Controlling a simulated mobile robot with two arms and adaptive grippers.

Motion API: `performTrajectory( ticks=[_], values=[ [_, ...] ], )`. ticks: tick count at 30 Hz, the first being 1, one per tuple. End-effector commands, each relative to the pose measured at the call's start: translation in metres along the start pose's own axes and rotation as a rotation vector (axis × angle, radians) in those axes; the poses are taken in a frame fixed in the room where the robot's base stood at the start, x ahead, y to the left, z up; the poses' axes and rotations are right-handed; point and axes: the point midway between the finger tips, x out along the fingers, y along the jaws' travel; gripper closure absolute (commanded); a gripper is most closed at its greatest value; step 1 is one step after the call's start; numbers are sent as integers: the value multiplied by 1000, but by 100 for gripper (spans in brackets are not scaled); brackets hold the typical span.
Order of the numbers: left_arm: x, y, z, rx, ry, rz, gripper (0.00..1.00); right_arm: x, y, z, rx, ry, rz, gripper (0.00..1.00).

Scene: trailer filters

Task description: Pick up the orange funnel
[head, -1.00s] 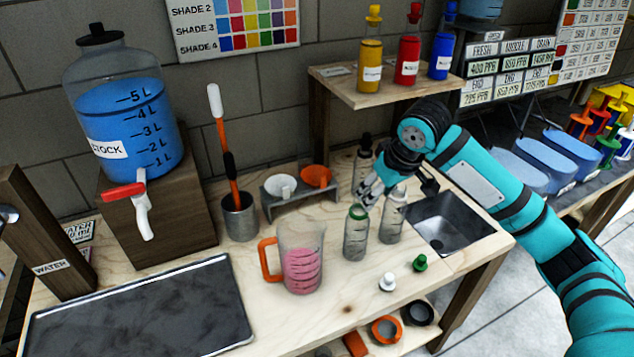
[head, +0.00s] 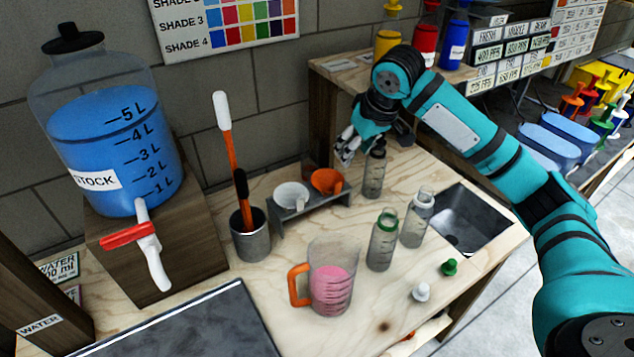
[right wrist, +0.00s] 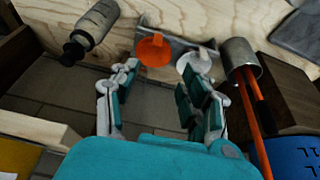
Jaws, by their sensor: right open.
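The orange funnel (head: 327,181) sits in the small grey rack (head: 318,203) on the wooden bench, to the right of a white funnel (head: 291,195). My right gripper (head: 346,150) is above and slightly right of the orange funnel in the head view, open and empty. In the right wrist view the orange funnel (right wrist: 154,50) lies beyond the open fingers (right wrist: 155,100), between them in the picture and apart from them. The white funnel (right wrist: 193,64) shows near the right finger there. My left gripper is not in view.
A dark-capped bottle (head: 375,173) stands close to the right of the rack. A metal cup (head: 251,238) with a tall orange-handled tool stands to its left. The pink-filled jug (head: 332,280) and several bottles are in front. A shelf (head: 345,80) rises behind.

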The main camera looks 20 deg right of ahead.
Motion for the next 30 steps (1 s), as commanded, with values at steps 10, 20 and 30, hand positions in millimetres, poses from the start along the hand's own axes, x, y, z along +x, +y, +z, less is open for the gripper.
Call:
performTrajectory(
  ticks=[10,20,30],
  values=[
    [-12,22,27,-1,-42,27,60,74,0,0,1,-5,-1,54],
    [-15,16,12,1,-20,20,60,112,0,-1,0,0,0,54],
    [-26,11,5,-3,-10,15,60,155,3,-6,0,-2,0,54]
  ],
)
